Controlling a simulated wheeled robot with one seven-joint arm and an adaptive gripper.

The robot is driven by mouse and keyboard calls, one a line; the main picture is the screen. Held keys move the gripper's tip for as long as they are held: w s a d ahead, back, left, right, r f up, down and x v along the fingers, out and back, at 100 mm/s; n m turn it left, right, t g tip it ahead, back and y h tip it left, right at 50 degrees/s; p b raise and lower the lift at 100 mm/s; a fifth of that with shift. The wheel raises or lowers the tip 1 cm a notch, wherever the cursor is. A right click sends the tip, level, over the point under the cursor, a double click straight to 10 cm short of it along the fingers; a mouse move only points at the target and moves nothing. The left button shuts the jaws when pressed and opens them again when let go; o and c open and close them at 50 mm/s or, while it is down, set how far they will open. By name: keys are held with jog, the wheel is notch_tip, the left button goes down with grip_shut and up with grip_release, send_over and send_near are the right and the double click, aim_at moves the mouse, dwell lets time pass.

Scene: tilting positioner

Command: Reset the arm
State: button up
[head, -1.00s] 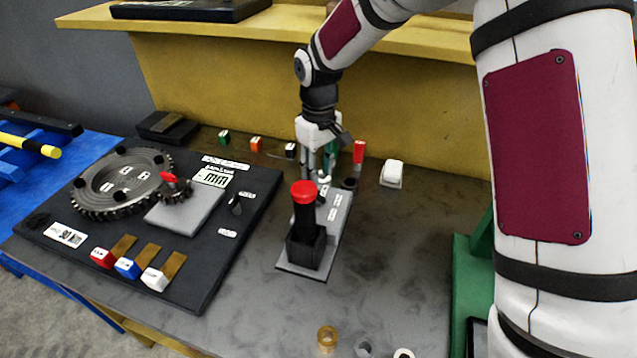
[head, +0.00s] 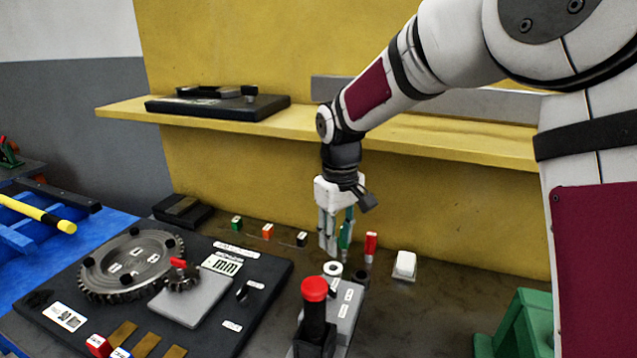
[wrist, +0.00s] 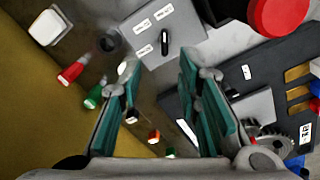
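A white ring (head: 333,269) with a dark centre shows at the fixture's back end, just below the fingertips. The fixture (wrist: 185,20) and red cap (wrist: 280,15) also show in the wrist view.
A red peg (head: 371,247), a green peg (wrist: 95,95) and a white block (head: 404,265) stand near the fingers. A dark gear board (head: 265,275) lies left. A yellow shelf (head: 440,138) is behind my arm, and a green stand (head: 525,325) is at right.

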jog(key=s+d+r+m+t, duration=0.2)
jog(key=s+d+r, duration=0.45)
jog(key=s, duration=0.35)
jog(key=s+d+r+m+t, duration=0.25)
jog(key=s+d+r, duration=0.25)
jog(key=s+r, duration=0.3)
jog(key=s+d+f+m, duration=0.2)
jog(key=s, duration=0.7)
jog(key=shift+s+f, duration=0.25)
jog(key=shift+s, duration=0.1)
